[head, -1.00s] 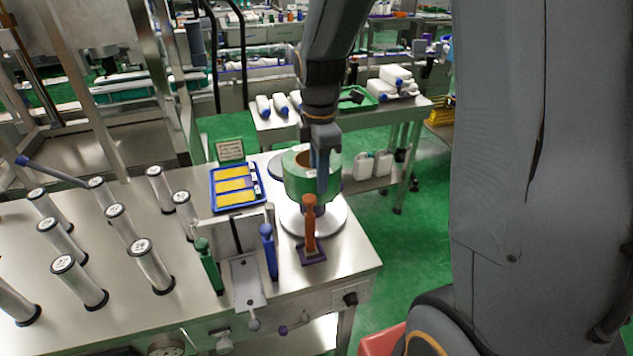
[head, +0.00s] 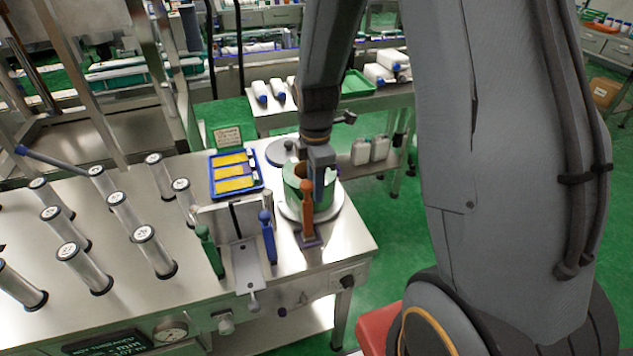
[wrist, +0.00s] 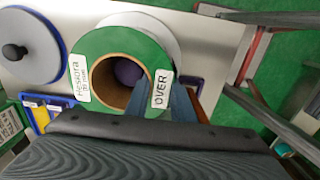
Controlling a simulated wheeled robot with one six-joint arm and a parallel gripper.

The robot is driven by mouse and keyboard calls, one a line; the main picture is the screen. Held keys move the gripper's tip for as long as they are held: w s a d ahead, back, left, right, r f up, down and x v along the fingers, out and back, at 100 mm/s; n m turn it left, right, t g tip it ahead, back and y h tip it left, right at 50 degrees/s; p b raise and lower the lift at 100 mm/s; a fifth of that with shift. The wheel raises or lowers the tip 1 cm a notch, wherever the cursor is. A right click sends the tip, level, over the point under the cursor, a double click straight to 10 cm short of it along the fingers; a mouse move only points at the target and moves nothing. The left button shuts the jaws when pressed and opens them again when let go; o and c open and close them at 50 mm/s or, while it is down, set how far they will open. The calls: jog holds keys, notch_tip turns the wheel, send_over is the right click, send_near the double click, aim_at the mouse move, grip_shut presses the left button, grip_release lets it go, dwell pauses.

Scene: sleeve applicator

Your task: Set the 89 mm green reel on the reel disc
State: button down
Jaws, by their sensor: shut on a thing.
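The green reel (head: 297,186) is at the white reel disc (head: 325,212) on the right end of the steel bench. In the wrist view the green reel (wrist: 112,50) shows its brown core, a purple thing inside the bore, and labels reading "Hesiora" and "OVER". The white disc (wrist: 165,30) shows beyond its rim. My gripper (head: 320,178) is shut on the reel's wall at the right side; its jaws (wrist: 182,103) also show in the wrist view. I cannot tell whether the reel's underside touches the disc.
An orange-handled tool (head: 307,205), a blue one (head: 267,235) and a green one (head: 208,250) stand at the bench front. A blue tray (head: 262,184) with yellow pieces lies left of the reel. A grey round plate (head: 280,152) is behind. Several clear cylinders (head: 125,213) stand left.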

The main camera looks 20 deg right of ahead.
jog(key=shift+w+f, duration=0.1)
jog(key=c, duration=1.5)
grip_release()
jog(key=shift+c, duration=0.2)
notch_tip(320, 180, up, 12)
jog(key=b, duration=0.2)
jog(key=shift+b, duration=0.4)
